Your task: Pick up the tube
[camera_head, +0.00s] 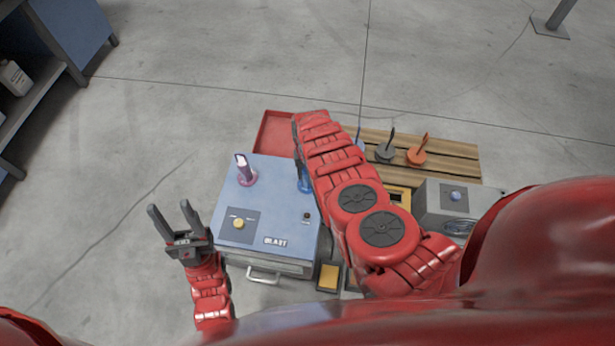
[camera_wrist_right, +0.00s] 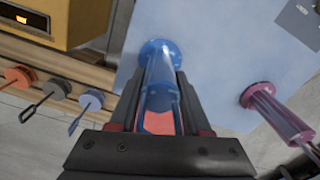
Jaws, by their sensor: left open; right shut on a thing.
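A translucent blue tube (camera_wrist_right: 160,75) with a round blue flange sits between the fingers of my right gripper (camera_wrist_right: 158,95) in the right wrist view. The gripper is shut on it. In the head view only a strip of the blue tube (camera_head: 304,182) shows beside my right arm, which hides the right gripper. I cannot tell whether the tube touches the blue top below it. A pink-purple tube (camera_head: 245,174) stands upright on that top; it also shows in the right wrist view (camera_wrist_right: 275,112). My left gripper (camera_head: 174,212) is open and empty, left of the blue-topped box.
The blue-topped blast box (camera_head: 265,211) has a yellow knob and a front handle. A red tray (camera_head: 274,133) lies behind it. A wooden pallet (camera_head: 455,153) holds grey and orange handled pieces (camera_head: 418,155). A grey machine (camera_head: 433,201) stands right. Floor at left is clear.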

